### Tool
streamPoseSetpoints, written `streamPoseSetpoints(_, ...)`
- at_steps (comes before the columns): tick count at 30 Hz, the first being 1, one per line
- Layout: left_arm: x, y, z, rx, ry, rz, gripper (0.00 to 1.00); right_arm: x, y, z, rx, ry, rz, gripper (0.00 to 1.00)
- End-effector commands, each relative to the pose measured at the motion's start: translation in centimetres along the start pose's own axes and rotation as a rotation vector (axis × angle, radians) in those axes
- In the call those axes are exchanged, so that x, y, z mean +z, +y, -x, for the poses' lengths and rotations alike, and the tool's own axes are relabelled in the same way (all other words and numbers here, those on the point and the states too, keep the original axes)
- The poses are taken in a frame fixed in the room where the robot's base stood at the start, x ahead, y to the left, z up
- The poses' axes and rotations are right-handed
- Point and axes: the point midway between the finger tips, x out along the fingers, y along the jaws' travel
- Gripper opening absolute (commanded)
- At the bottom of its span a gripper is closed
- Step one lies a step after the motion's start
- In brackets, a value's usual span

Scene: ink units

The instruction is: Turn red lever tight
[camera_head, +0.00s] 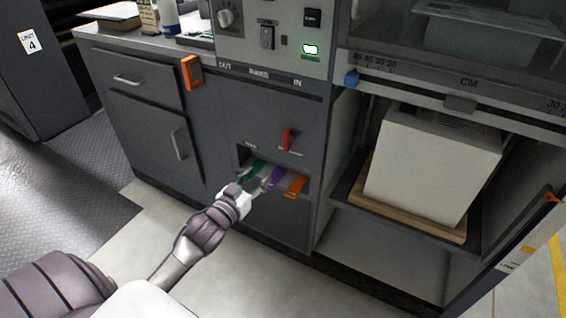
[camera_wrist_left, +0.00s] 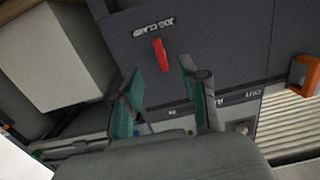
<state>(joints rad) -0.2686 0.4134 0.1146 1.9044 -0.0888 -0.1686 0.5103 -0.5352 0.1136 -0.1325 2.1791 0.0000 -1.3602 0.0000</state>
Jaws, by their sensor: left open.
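The red lever (camera_head: 287,140) is on the dark front panel, above a recess, and stands nearly upright in the head view. In the left wrist view the red lever (camera_wrist_left: 160,54) shows beyond the fingers, beside the "JOG CLAMP" label. My left gripper (camera_head: 260,178) is in front of the recess, below and left of the lever. In the wrist view my left gripper (camera_wrist_left: 163,92) is open, with teal pads and nothing between the fingers. The lever is apart from them. My right gripper is not in view.
An orange block (camera_head: 192,72) sticks out at the cabinet's upper edge. A white paper stack (camera_head: 432,165) sits on a shelf to the right. The floor at the left is clear.

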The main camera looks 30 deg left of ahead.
Motion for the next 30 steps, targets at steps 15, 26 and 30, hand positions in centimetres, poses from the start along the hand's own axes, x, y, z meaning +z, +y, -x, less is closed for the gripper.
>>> streamPoseSetpoints(15,-3.0,0.5,-5.8,0.017,0.071,0.002,0.44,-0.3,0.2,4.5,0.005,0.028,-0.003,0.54)
streamPoseSetpoints(26,-3.2,0.6,-12.2,0.016,0.066,0.003,0.44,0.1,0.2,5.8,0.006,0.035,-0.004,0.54)
streamPoseSetpoints(30,-3.3,0.6,-13.3,0.016,0.065,0.003,0.44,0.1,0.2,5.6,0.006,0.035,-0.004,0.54)
